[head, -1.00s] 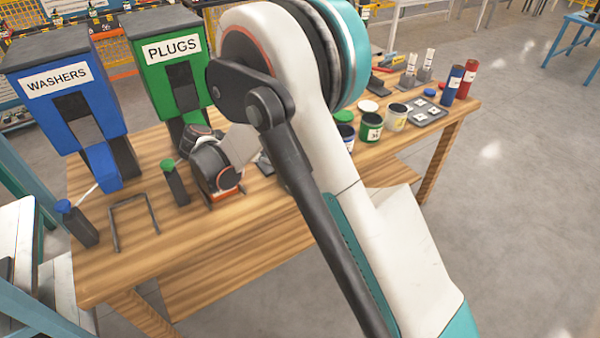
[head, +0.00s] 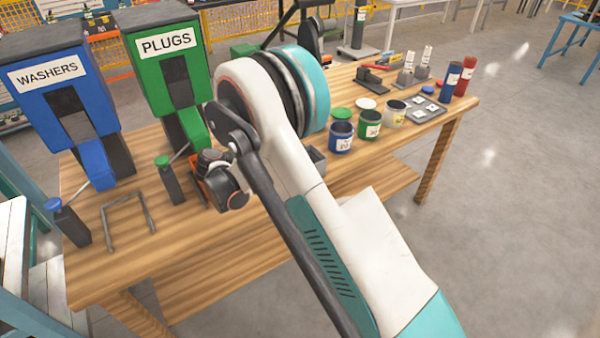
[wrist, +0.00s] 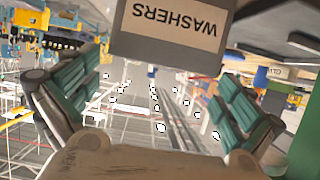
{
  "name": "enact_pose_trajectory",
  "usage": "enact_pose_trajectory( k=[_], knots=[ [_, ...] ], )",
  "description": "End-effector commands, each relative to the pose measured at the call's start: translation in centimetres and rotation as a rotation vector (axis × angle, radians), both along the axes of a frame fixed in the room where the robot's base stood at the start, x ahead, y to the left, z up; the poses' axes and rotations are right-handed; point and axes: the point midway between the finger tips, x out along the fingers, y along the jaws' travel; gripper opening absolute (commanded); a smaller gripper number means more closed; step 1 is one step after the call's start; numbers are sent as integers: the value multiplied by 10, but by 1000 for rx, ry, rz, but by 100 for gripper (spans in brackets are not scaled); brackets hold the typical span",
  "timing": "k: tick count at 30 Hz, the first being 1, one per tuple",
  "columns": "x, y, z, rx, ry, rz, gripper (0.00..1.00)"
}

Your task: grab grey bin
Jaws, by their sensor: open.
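A small grey open-topped box (head: 316,158), which looks like the grey bin, sits on the wooden table just behind my arm, which hides part of it. In the wrist view my gripper (wrist: 152,105) is open, with its green-padded fingers spread left and right. A grey-brown surface with an upside-down WASHERS label (wrist: 172,28) fills the top of that view, beyond the fingers. I cannot tell whether this is the bin. No object shows between the pads. In the head view the gripper's fingers cannot be made out behind my arm.
A blue WASHERS dispenser (head: 52,98) and a green PLUGS dispenser (head: 168,68) stand at the table's left. A metal U-shaped handle (head: 127,206) is in front. Paint cans, including a green one (head: 369,126), stand right of my arm. The table's front left (head: 150,262) is clear.

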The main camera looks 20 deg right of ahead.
Motion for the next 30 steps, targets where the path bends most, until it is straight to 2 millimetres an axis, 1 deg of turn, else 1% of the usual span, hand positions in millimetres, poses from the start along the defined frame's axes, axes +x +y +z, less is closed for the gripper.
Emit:
enact_pose_trajectory(
  k=[5,12,15,21,22,23,24,26,27,28,30],
  knots=[
    [2,-9,-5,0,0,0,100],
    [11,-39,-19,0,0,-2,100],
    [13,-46,-21,0,0,0,100],
    [14,-47,-20,0,0,1,100],
    [14,-47,-20,0,0,1,98],
    [14,-47,-20,0,0,1,91],
    [14,-47,-20,0,0,1,82],
    [14,-47,-20,0,0,1,68],
    [14,-47,-20,0,0,1,59],
    [14,-47,-20,0,0,1,53],
    [14,-47,-21,1,0,1,51]
  ],
)
